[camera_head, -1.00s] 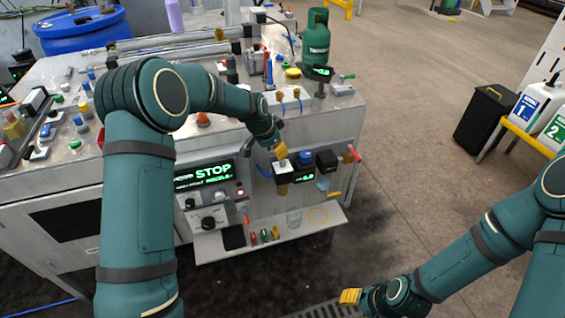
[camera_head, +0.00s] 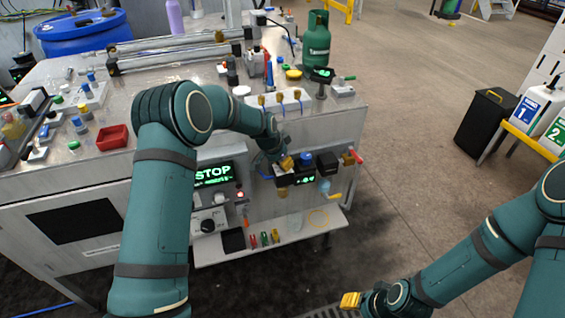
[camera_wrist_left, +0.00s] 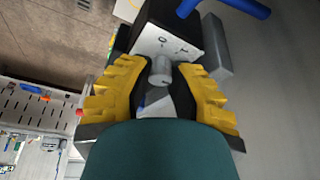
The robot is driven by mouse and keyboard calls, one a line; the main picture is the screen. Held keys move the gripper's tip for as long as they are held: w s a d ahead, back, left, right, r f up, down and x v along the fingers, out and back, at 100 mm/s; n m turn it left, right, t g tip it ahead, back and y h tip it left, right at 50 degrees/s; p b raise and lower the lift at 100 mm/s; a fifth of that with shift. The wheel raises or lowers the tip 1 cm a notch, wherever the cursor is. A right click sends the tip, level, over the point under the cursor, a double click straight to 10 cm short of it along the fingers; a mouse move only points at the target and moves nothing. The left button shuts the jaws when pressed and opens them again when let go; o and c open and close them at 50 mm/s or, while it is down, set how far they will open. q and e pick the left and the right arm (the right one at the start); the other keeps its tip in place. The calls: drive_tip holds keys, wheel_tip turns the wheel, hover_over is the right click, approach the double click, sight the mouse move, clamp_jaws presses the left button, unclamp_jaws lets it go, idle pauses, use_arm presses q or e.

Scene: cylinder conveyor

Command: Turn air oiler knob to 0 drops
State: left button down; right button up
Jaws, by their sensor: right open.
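The air oiler's small grey knob (camera_wrist_left: 161,72) sits on a black unit with a white face marked with symbols (camera_wrist_left: 165,42) in the left wrist view. My left gripper (camera_wrist_left: 161,62) has its yellow fingers apart on either side of the knob, with narrow gaps showing. In the head view my left gripper (camera_head: 287,163) is at the left end of the black air unit (camera_head: 305,179) on the machine's front, and hides the knob there. A blue knob (camera_head: 306,158) stands just right of it. My right gripper (camera_head: 350,300) is open and empty, low over the floor.
The STOP display panel (camera_head: 214,174) is left of the air unit. A shelf (camera_head: 275,250) with small coloured items juts out below. A red-handled valve (camera_head: 353,156) is to the right.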

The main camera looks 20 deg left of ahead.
use_arm(q)
drive_tip(key=shift+n+t, duration=0.3)
drive_tip(key=shift+n, duration=0.5)
drive_tip(key=shift+d+r+n+y, duration=0.1)
drive_tip(key=shift+n+y, duration=0.4)
drive_tip(key=shift+n, duration=0.1)
drive_tip(key=n+y+p, duration=0.1)
drive_tip(key=n, duration=0.2)
drive_tip(key=shift+n, duration=0.3)
drive_tip(key=n+y+p, duration=0.1)
drive_tip(key=n, duration=0.2)
drive_tip(key=shift+n+y, duration=0.3)
drive_tip(key=shift+y, duration=0.1)
drive_tip(key=n+y+p, duration=0.1)
drive_tip(key=n, duration=0.2)
drive_tip(key=shift+n, duration=0.4)
drive_tip(key=n, duration=0.2)
drive_tip(key=n+g+y, duration=0.1)
drive_tip(key=n, duration=0.1)
drive_tip(key=shift+w+g, duration=0.1)
drive_tip(key=shift+g, duration=0.2)
drive_tip(key=shift+n+g+y, duration=0.5)
drive_tip(key=shift+n+g, duration=0.3)
drive_tip(key=shift+n, duration=1.6)
drive_tip(key=shift+b, duration=0.3)
